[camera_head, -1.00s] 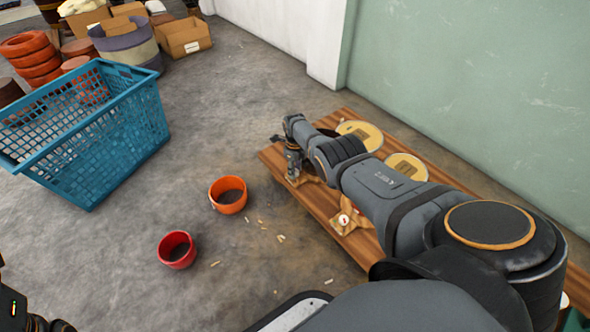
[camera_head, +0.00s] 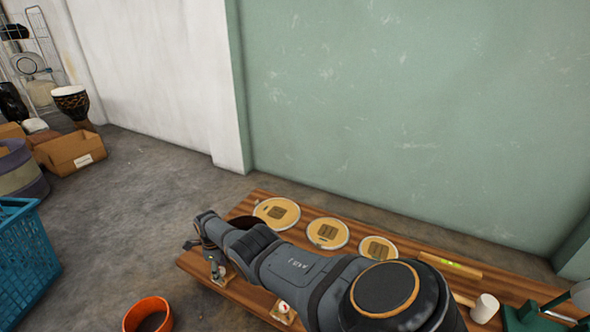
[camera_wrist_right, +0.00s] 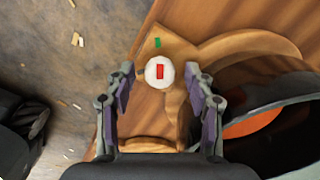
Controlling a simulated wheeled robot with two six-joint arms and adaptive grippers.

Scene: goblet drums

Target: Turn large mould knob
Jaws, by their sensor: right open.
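In the right wrist view a round white knob (camera_wrist_right: 160,72) with a red mark sits on a pale wooden mould piece (camera_wrist_right: 235,47) with curved arms. A small green mark (camera_wrist_right: 158,42) lies on the wood just beyond the knob. My right gripper (camera_wrist_right: 159,80) is open, with one finger on each side of the knob; contact cannot be told. In the head view my right gripper (camera_head: 213,262) points down at the bench's front left edge, largely hiding the knob there. A second white knob (camera_head: 283,307) with a red mark shows farther right. My left gripper is out of view.
The wooden bench (camera_head: 197,270) carries several round yellow discs (camera_head: 277,213), a white cylinder (camera_head: 485,308) and a level (camera_head: 450,264). A dark vessel with an orange inside (camera_wrist_right: 262,122) is close right of the gripper.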

